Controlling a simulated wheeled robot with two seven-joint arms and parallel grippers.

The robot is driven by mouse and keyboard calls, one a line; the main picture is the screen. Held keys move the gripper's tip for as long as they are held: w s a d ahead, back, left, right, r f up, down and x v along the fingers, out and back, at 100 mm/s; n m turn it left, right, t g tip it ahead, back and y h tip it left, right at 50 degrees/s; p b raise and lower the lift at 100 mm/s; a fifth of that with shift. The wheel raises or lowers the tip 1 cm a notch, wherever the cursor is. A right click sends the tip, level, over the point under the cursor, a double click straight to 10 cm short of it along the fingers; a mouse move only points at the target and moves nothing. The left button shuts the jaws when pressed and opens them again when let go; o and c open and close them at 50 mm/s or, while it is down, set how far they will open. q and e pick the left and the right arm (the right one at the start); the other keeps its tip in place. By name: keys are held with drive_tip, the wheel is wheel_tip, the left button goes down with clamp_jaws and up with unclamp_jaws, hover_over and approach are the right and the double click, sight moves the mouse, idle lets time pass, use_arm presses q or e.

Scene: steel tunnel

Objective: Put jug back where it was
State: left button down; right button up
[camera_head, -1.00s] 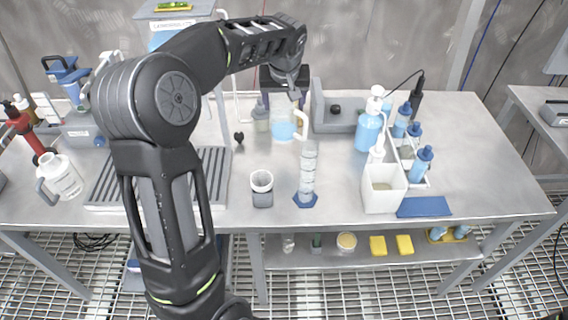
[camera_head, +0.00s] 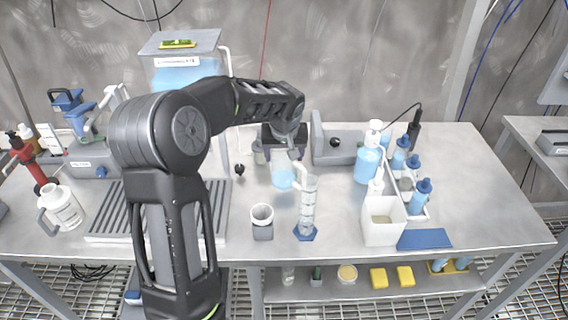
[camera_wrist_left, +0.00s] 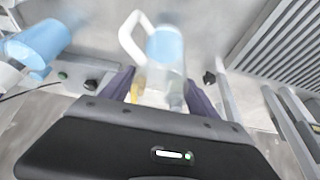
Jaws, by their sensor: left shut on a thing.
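The jug (camera_head: 283,176) is clear with blue liquid and a white handle. It is near the middle of the steel bench, behind the measuring cylinder (camera_head: 308,205). My left gripper (camera_head: 293,153) reaches down over it from behind and is shut on it. In the left wrist view the jug (camera_wrist_left: 165,50) shows between the two purple fingers, with its handle to the left. The fingers hide part of it, and I cannot tell whether its base touches the bench. My right gripper is in neither view.
A white-grey cup (camera_head: 262,222) stands in front of the jug. A grey device (camera_head: 335,148) is behind it to the right. A white box (camera_head: 383,222) and a bottle rack (camera_head: 425,210) stand at the right. A ribbed tray (camera_head: 105,215) lies at the left. Bare bench lies right of the cylinder.

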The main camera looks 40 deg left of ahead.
use_arm(q)
wheel_tip(320, 180, down, 3)
drive_tip(key=shift+f+p, duration=0.15)
drive_tip(key=shift+p, duration=0.15)
drive_tip(key=shift+f, duration=0.2)
drive_tip(key=shift+f+b, duration=0.15)
drive_tip(key=shift+b, duration=0.15)
drive_tip(key=shift+c, duration=1)
unclamp_jaws()
